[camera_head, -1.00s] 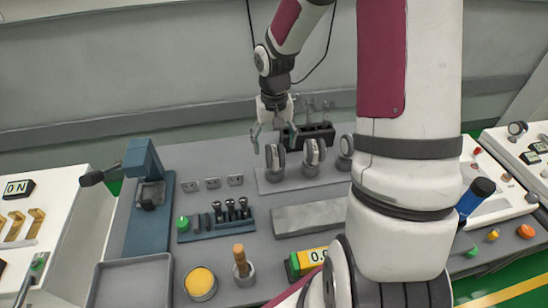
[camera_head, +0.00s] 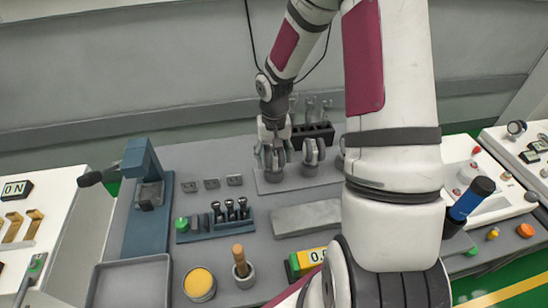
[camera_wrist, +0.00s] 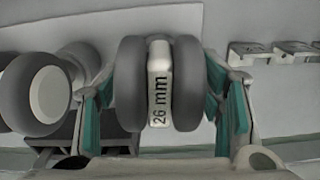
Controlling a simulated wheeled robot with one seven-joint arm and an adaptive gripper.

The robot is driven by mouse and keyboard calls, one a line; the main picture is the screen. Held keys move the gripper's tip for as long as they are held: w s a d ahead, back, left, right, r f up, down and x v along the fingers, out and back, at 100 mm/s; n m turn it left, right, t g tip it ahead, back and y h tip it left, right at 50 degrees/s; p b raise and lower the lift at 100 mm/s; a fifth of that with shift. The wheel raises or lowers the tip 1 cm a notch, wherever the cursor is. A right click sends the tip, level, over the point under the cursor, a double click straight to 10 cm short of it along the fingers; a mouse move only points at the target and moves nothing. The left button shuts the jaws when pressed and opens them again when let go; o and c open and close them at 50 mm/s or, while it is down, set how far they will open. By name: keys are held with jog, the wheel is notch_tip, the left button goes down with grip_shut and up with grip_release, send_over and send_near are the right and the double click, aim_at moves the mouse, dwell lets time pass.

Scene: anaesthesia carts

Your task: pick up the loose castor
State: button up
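Several grey twin-wheel castors stand in a row on a light grey plate (camera_head: 292,182) at the back of the bench. My gripper (camera_head: 272,156) is lowered over the leftmost castor (camera_head: 273,172), which still stands in its place in the row. In the wrist view this castor (camera_wrist: 131,85) carries a white "26 mm" label between its two wheels. My teal fingers stand on either side of it, apart, with narrow gaps to the wheels. A neighbouring castor (camera_head: 313,155) shows close by, also in the wrist view (camera_wrist: 45,92). Which castor is loose, I cannot tell.
A black holder (camera_head: 318,134) with upright tools stands just behind the castors. Small metal blocks (camera_head: 212,184) and a blue rack (camera_head: 216,228) lie in front to the left. A blue press (camera_head: 143,190) stands further left. A bare grey slab (camera_head: 306,218) lies in front.

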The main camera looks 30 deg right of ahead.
jog(key=c, duration=0.7)
jog(key=shift+r, duration=0.15)
